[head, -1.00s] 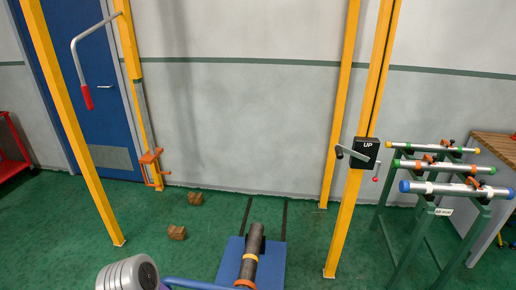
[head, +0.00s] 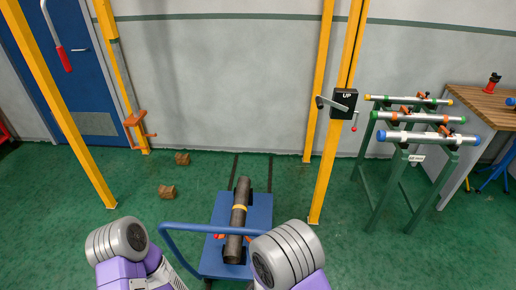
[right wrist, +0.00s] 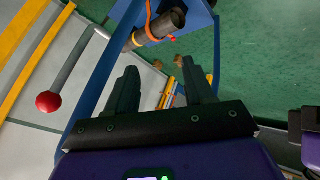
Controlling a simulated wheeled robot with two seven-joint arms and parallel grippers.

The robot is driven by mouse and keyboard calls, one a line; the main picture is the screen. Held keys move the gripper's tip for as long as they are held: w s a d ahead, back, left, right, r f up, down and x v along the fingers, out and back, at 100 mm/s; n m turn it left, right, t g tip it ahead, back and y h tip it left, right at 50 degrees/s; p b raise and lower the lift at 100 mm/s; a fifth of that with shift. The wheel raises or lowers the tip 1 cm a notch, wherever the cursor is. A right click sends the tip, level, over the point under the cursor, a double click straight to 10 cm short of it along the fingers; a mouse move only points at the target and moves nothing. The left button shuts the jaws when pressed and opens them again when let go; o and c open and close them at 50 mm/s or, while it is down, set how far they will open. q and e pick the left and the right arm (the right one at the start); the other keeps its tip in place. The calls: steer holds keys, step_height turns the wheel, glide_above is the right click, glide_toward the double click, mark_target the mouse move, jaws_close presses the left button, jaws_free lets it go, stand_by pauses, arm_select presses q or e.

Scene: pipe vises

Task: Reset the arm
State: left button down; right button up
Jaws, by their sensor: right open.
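My right gripper (right wrist: 160,72) is open in the right wrist view, with nothing between its two dark fingers. Blue cart tubing passes beside the fingers; contact cannot be told. My two arms enter the head view from the bottom, showing grey joints and purple links; neither gripper shows there. A blue cart (head: 262,212) stands in front of me with a curved blue handle (head: 190,225). A dark pipe (head: 238,210) with a yellow band lies along it. The cart and pipe end (right wrist: 172,20) also show at the top of the right wrist view.
A yellow post holds a black box (head: 344,103) marked UP, with a crank. A green rack (head: 400,170) carries three pipes at right, near a wooden bench (head: 487,103). Two brown blocks (head: 167,192) lie left of the cart. A red ball (right wrist: 48,101) on a rod shows in the wrist view.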

steer(key=s+d+f+m+g+y, duration=0.2)
steer(key=s+d+f+m+g, duration=0.5)
steer(key=s+d+m, duration=0.3)
steer(key=s+f+m, duration=0.1)
steer(key=s+m, duration=0.1)
steer(key=m, duration=0.1)
steer(key=shift+s+f+m+y, duration=0.15)
steer(key=shift+s+m+y, duration=0.15)
steer(key=shift+s+m, duration=0.1)
stand_by(1.3)
